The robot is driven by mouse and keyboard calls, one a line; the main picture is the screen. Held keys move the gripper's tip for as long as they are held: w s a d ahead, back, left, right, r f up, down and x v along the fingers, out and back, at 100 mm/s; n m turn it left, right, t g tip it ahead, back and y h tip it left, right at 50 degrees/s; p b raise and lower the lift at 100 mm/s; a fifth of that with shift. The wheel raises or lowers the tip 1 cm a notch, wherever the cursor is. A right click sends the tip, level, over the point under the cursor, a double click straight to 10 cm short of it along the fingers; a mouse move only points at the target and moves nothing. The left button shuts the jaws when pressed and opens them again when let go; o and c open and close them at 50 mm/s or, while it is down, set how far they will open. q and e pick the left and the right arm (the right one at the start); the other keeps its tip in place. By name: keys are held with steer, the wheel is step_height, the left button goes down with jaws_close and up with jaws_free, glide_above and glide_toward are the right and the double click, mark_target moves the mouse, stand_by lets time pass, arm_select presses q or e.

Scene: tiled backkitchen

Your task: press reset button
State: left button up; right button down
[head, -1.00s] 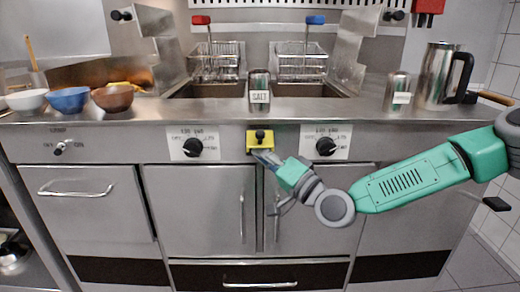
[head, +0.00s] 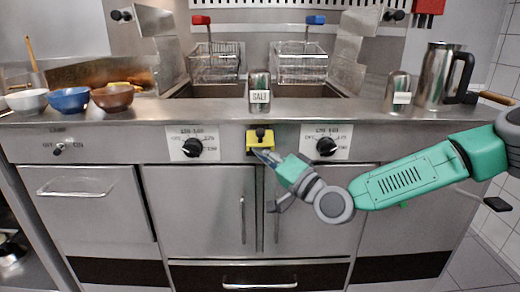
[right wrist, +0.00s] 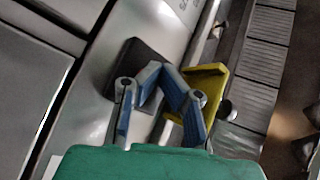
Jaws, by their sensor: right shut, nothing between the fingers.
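A yellow housing (head: 251,146) with a black round-topped button (head: 260,133) is on the steel front panel, between two dials. I take this button to be the reset button. My right gripper (head: 261,153) is shut and empty, its fingertips at the lower edge of the yellow housing. In the right wrist view the closed fingers (right wrist: 160,72) are beside the yellow housing (right wrist: 208,72), and the black button (right wrist: 223,110) sticks out on its far side. I cannot tell whether the fingers touch the housing. My left gripper is not in view.
Black dials (head: 192,147) (head: 326,146) flank the housing. Above, a salt shaker (head: 259,94) stands on the counter edge. Bowls (head: 69,100) stand at left, a second shaker (head: 397,92) and a metal jug (head: 440,75) at right. Cabinet handles (head: 242,218) protrude below.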

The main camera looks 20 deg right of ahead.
stand_by(0.5)
steer(key=shift+s+a, duration=0.25)
steer(key=shift+s, duration=0.5)
steer(key=s, duration=0.2)
steer(key=s+a+p, duration=0.1)
steer(key=s, duration=0.1)
steer(key=shift+s+a, duration=0.2)
steer(key=shift+s, duration=0.2)
